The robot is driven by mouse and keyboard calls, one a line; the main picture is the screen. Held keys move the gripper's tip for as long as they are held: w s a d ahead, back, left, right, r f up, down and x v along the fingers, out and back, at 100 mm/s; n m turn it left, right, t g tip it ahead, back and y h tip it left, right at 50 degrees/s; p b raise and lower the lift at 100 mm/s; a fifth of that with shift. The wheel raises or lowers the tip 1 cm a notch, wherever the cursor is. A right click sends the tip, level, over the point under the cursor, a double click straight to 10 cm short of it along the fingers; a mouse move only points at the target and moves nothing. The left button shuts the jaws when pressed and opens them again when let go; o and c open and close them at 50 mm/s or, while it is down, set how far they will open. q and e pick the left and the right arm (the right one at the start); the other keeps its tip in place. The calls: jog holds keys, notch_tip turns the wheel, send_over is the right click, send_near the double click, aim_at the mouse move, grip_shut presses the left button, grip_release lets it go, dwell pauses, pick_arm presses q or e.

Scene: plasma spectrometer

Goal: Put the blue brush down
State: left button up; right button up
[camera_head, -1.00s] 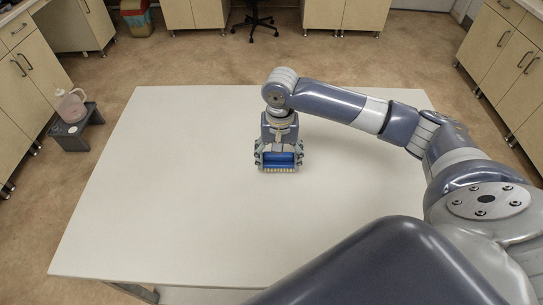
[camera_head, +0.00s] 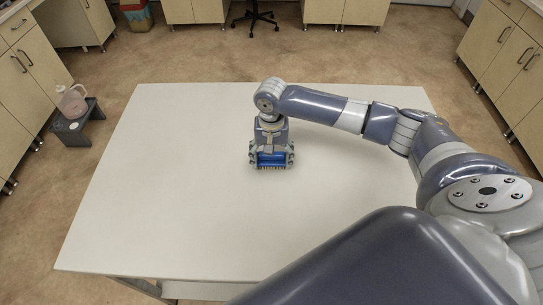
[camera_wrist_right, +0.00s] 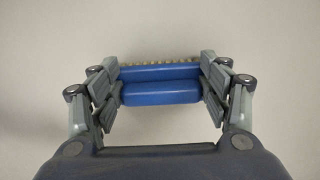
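The blue brush (camera_head: 270,158) is at my right gripper (camera_head: 271,157), over the middle of the white table (camera_head: 170,200). In the right wrist view the brush (camera_wrist_right: 160,92) lies crosswise between the two fingers of the gripper (camera_wrist_right: 160,88), which press on its ends. Its pale bristles show along the far edge. In the head view the bristles point down, close to the table top; I cannot tell whether they touch it. My left gripper is not in view.
The table top around the brush is bare. A pink jug (camera_head: 72,102) stands on a small dark stool (camera_head: 78,127) on the floor at the left. Wooden cabinets (camera_head: 30,65) and a black chair (camera_head: 257,20) stand beyond the table.

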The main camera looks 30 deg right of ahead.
jog(key=o, duration=0.4)
jog(key=shift+c, duration=0.2)
jog(key=shift+r, duration=0.1)
